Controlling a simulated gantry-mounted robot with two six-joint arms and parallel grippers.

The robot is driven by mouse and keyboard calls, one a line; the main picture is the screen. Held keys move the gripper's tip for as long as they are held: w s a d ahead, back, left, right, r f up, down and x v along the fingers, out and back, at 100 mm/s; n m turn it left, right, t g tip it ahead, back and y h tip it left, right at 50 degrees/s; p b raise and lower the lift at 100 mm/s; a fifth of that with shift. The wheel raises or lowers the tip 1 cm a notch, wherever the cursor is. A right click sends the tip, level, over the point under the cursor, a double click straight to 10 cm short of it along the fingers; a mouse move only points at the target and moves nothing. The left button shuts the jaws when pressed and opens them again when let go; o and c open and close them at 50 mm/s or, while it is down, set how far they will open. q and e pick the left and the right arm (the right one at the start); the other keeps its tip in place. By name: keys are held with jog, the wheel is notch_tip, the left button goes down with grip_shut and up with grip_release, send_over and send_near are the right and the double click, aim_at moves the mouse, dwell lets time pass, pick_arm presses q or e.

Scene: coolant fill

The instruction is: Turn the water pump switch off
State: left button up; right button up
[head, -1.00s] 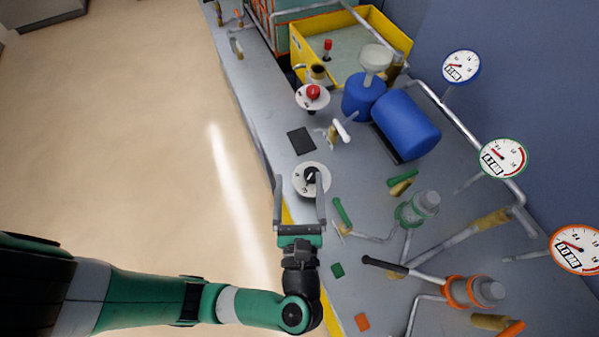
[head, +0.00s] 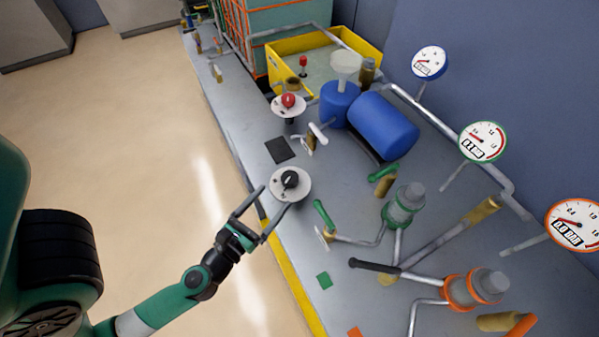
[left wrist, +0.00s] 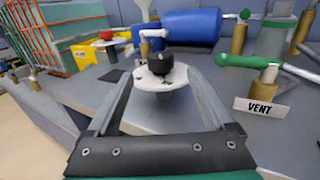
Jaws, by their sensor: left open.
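The switch is a black knob (head: 290,180) on a round white plate (head: 302,194), at the near edge of the grey bench in the head view. The knob (left wrist: 160,61) also shows in the left wrist view, above its white plate (left wrist: 149,80). My left gripper (head: 266,212) is open, with its fingers spread on the near side of the plate. In the left wrist view the fingers (left wrist: 158,75) point at the switch, and nothing is held between them. I cannot tell whether a fingertip touches the plate. My right gripper is not in view.
A red knob (head: 288,100) on another white plate stands farther back. A green-handled valve (head: 322,214) and a black lever (head: 374,265) are to the right. Blue tanks (head: 384,125), a yellow tray (head: 284,47) and gauges (head: 483,142) lie beyond. Open floor is at left.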

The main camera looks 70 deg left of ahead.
aim_at(295, 172)
pick_arm(q)
jog(key=p+x, duration=0.3)
jog(key=x, duration=0.7)
jog(key=shift+w+a+r+p, duration=0.2)
jog(key=shift+w+p, duration=0.1)
jog(key=shift+p, duration=0.1)
jog(key=shift+w+a+f, duration=0.1)
jog(key=shift+w+a, duration=0.05)
jog(key=shift+w, duration=0.1)
jog(key=c, duration=1.4)
jog(key=shift+o, duration=0.2)
jog(key=shift+f+n+g+y+b, duration=0.15)
jog(key=shift+n+g+y+b, duration=0.15)
jog(key=shift+n+y+b, duration=0.15)
jog(key=shift+s+a+n+g+y, duration=0.1)
jog(key=shift+n+g+y, duration=0.3)
jog(key=shift+y, duration=0.15)
grip_shut()
grip_release()
